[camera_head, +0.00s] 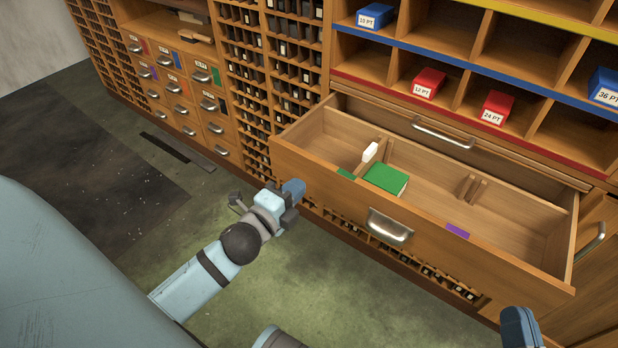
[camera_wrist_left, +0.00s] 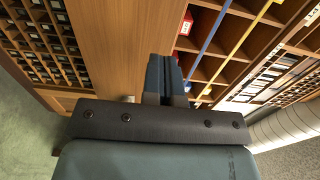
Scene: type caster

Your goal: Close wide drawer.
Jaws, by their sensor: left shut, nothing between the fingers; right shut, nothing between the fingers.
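The wide drawer (camera_head: 335,197) is pulled far out of the wooden cabinet. It has a metal cup handle (camera_head: 390,226) on its front, and a purple label (camera_head: 457,231) and a green label are on the front's top edge. A green box (camera_head: 385,179) and a small white block (camera_head: 370,152) are inside, by a divider. My left gripper (camera_head: 293,190) is shut and empty, close to the left end of the drawer front; contact cannot be told. It also shows shut in the left wrist view (camera_wrist_left: 165,72). My right gripper (camera_head: 519,325) is shut and empty, in front of the drawer's right end, partly cut off.
Shelves above hold a red 12 PT box (camera_head: 428,83), a red 24 PT box (camera_head: 496,107) and blue boxes (camera_head: 376,15). A shut drawer with a bar handle (camera_head: 443,133) is behind the open one. Small labelled drawers (camera_head: 180,90) stand left. Green floor (camera_head: 330,290) is clear in front.

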